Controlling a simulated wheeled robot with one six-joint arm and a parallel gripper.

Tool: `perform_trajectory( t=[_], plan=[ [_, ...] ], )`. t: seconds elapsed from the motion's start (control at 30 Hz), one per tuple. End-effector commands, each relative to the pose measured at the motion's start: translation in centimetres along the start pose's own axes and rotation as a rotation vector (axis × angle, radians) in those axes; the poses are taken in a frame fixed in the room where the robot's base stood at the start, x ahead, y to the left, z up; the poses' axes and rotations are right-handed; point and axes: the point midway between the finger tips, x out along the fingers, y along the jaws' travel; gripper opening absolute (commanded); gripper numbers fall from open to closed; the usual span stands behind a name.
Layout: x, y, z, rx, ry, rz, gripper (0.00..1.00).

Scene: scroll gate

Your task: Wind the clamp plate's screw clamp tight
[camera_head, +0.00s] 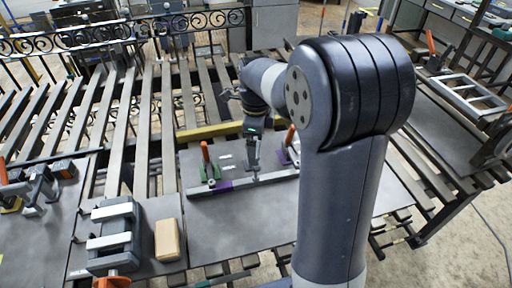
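A dark grey plate (215,225) lies on the slatted table in the middle. A long grey bar (230,186) with a purple patch lies across it. A similar clamp with a purple base (287,155) stands at the right, partly hidden by my arm. My gripper (254,164) points down between these two clamps, just behind or over the bar. Its fingers are too small to tell whether they are open or whether they touch anything. I cannot tell which fixture is the screw clamp.
A grey vise (112,238) with an orange handle and a tan block (167,240) stand at the lower left. More clamps (35,190) stand on the far-left plate. A scrolled black iron panel (70,40) stands at the back. A silver frame (465,97) lies at the right.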

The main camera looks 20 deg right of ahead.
Motion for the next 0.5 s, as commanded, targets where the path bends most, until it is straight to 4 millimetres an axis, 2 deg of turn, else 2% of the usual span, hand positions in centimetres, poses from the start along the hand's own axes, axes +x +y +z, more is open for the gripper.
perform_trajectory(
  t=[0.1, 0.3, 0.5],
  plan=[
    [-2.6, -0.1, 0.0, 0.000, -0.002, -0.005, 0.95],
    [-6.0, -0.1, 0.0, 0.000, -0.002, -0.004, 0.95],
    [-7.5, 0.0, 0.0, 0.000, 0.000, -0.001, 0.95]
  ],
)
